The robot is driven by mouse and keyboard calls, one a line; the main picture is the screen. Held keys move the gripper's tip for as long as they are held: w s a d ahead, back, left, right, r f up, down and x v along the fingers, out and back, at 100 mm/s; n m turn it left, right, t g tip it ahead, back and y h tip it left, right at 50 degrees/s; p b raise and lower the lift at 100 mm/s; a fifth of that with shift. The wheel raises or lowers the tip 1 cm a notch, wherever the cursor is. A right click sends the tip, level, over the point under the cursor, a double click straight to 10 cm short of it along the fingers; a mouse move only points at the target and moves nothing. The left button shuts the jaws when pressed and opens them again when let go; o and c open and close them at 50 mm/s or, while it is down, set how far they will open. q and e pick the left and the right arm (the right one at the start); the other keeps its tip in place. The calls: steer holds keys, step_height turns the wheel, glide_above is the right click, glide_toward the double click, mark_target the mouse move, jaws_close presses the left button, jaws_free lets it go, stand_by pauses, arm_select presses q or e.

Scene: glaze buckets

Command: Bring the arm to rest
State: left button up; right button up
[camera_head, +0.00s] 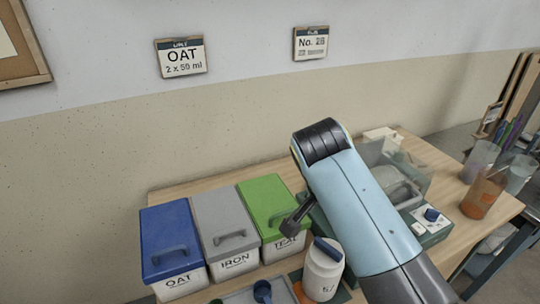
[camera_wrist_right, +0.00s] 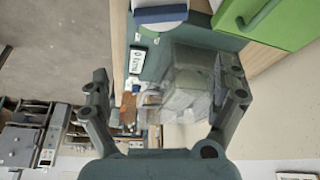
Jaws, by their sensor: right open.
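My right arm, a light-blue link, reaches across the right half of the head view. My right gripper is mostly hidden behind that link there; one dark finger (camera_head: 297,216) shows beside the green bin's front. In the right wrist view my right gripper (camera_wrist_right: 165,92) is open, its two fingers wide apart with nothing held between them. Beyond the fingers are a clear-covered device (camera_wrist_right: 187,85) and a white jar with a blue top (camera_wrist_right: 160,14). My left gripper is not in view.
Blue OAT (camera_head: 170,235), grey IRON (camera_head: 224,225) and green TEAL (camera_head: 268,200) bins stand lidded on the wooden bench. The white jar (camera_head: 322,275) and a blue scoop (camera_head: 262,291) are in front. The clear-covered device (camera_head: 410,172) and cups (camera_head: 482,192) stand right.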

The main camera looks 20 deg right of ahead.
steer(key=s+d+r+n+t+y, duration=0.1)
steer(key=s+r+n+y, duration=0.15)
steer(key=s+n, duration=0.6)
steer(key=s+r+n+t+y, duration=0.1)
steer(key=s+r+n, duration=0.4)
steer(key=s, duration=0.6)
step_height(320, 180, down, 42)
steer(key=s+d+g+b, duration=0.1)
steer(key=s+d+b, duration=0.15)
steer(key=b, duration=1.05)
steer(key=s+f+b, duration=0.5)
steer(key=s+f, duration=0.3)
steer(key=f, duration=0.5)
steer(key=s+d+f+g+b, duration=0.1)
steer(key=s+f+b, duration=0.4)
steer(key=s+f, duration=0.4)
step_height(320, 180, down, 4)
steer(key=shift+s+r+n+g+b, duration=0.1)
steer(key=shift+s+n+g+b, duration=0.2)
steer(key=shift+n+b, duration=0.1)
